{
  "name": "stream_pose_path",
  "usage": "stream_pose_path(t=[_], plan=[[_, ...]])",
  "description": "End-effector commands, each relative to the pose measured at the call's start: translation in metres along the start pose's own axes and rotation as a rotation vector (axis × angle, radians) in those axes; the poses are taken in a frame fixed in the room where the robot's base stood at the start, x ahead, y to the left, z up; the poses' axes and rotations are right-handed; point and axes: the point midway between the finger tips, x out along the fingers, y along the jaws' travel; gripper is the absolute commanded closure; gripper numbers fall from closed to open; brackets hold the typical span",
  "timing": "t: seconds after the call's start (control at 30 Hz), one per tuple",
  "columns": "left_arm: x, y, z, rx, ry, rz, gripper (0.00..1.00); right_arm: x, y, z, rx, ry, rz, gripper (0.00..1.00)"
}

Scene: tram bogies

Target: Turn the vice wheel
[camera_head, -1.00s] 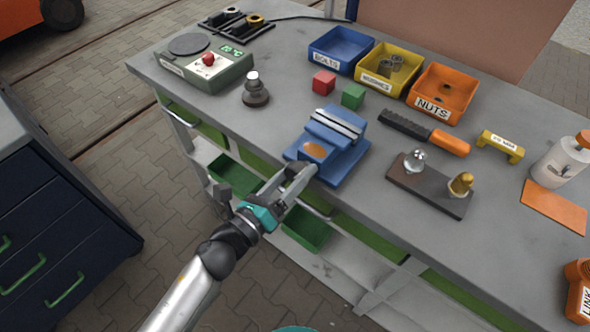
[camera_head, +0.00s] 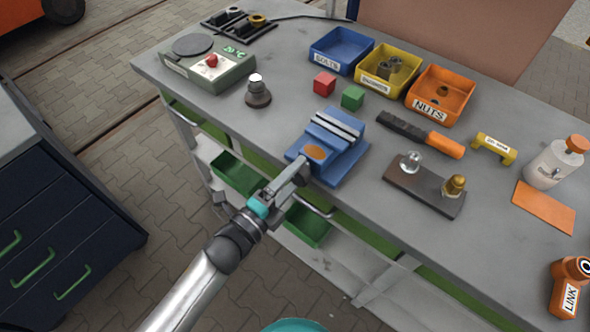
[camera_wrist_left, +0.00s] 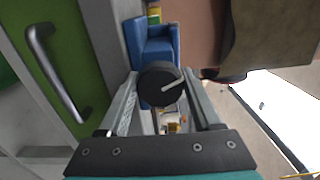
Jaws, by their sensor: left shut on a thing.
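The blue vice (camera_head: 335,158) is at the front edge of the grey bench, with an orange disc on its top. Its dark round wheel (camera_wrist_left: 160,84) with a white line shows in the left wrist view, between the two fingers. My right gripper is not in view.
Blue (camera_head: 340,50), yellow (camera_head: 388,88) and orange (camera_head: 440,112) bins stand behind the vice, with a red cube (camera_head: 324,83) and a green cube (camera_head: 352,97) nearer. A brush (camera_head: 420,134) lies to the right.

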Motion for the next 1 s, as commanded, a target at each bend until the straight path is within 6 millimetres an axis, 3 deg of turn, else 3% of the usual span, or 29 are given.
stream_pose_path(t=[1.0], plan=[[0.0,0.002,-0.002,-0.965,0.001,0.001,0.9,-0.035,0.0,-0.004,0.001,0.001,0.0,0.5]])
